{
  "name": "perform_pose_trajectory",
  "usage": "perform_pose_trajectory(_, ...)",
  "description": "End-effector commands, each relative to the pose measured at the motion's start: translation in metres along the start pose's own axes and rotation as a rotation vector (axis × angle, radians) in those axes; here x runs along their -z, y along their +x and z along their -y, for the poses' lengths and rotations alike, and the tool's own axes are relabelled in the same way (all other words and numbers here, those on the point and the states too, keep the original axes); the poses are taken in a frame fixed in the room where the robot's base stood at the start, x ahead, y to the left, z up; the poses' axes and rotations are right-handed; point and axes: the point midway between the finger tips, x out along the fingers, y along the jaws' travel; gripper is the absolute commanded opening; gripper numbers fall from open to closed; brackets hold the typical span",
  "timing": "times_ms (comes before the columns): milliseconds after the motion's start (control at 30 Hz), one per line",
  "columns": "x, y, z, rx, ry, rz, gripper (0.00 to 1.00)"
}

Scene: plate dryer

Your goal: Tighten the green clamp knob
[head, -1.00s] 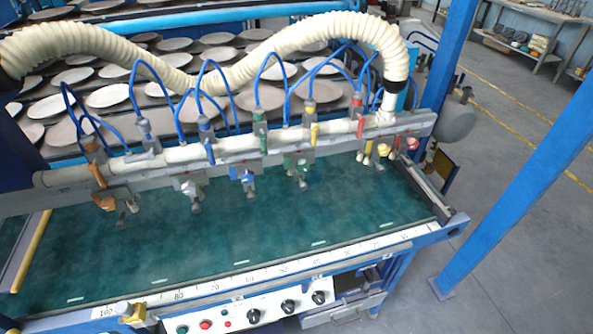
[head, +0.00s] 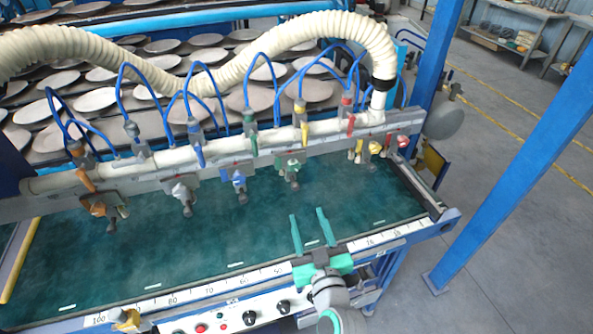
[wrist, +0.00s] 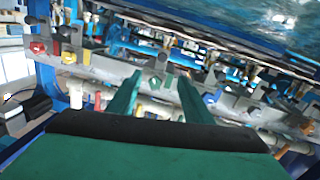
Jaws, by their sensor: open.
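The green clamp knob (head: 293,164) is on a clamp on the long rail across the table, right of the blue clamp (head: 238,180). My gripper (head: 309,214), with green fingers, is open and empty. In the head view it shows below the green clamp and over the front part of the green table surface, apart from the clamp. In the wrist view the two fingers (wrist: 159,76) point at the rail. A small green part of the clamp (wrist: 154,82) shows between the fingertips, too small to tell the knob's exact position.
Orange (head: 100,208), white (head: 182,190) and yellow (head: 373,148) clamps sit along the same rail. The green table surface (head: 150,250) is clear. A control panel (head: 235,318) is at the front edge.

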Motion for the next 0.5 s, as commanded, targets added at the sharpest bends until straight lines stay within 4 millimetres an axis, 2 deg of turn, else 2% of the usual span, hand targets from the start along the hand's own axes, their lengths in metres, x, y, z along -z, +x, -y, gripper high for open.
perform_pose_trajectory(33,0.015,0.007,-0.007,0.016,-0.030,-0.017,0.46)
perform_pose_trajectory(200,0.044,0.018,-0.015,0.070,-0.104,-0.046,0.46)
perform_pose_trajectory(333,0.054,0.022,-0.015,0.092,-0.131,-0.055,0.46)
perform_pose_trajectory(500,0.056,0.035,-0.015,0.096,-0.135,-0.056,0.46)
